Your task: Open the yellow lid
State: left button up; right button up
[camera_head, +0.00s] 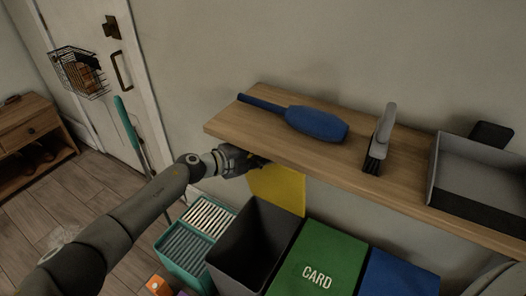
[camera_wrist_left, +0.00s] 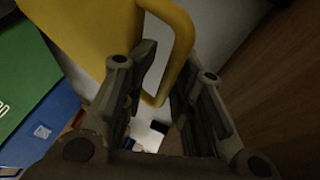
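The yellow lid (camera_head: 278,190) stands raised, roughly upright, at the back of an open dark grey bin (camera_head: 250,235), under the wooden shelf. In the left wrist view the lid is a yellow panel (camera_wrist_left: 82,28) with a yellow loop handle (camera_wrist_left: 183,40). My left gripper (camera_head: 255,161) is at the lid's upper edge, close to the shelf's front edge. In the left wrist view its fingers (camera_wrist_left: 165,82) are apart, with part of the handle loop between them; I cannot tell whether they touch it. My right gripper is not in view.
The wooden shelf (camera_head: 225,122) holds a blue brush-like item (camera_head: 315,122), a grey brush (camera_head: 381,135) and a grey tray (camera_head: 436,168). A green CARD lid (camera_head: 325,255) and a blue lid (camera_head: 398,275) are right of the open bin. A teal crate (camera_head: 178,262) stands left.

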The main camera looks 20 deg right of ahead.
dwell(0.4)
pick_arm(q)
jog(key=v, duration=1.2)
dwell(0.4)
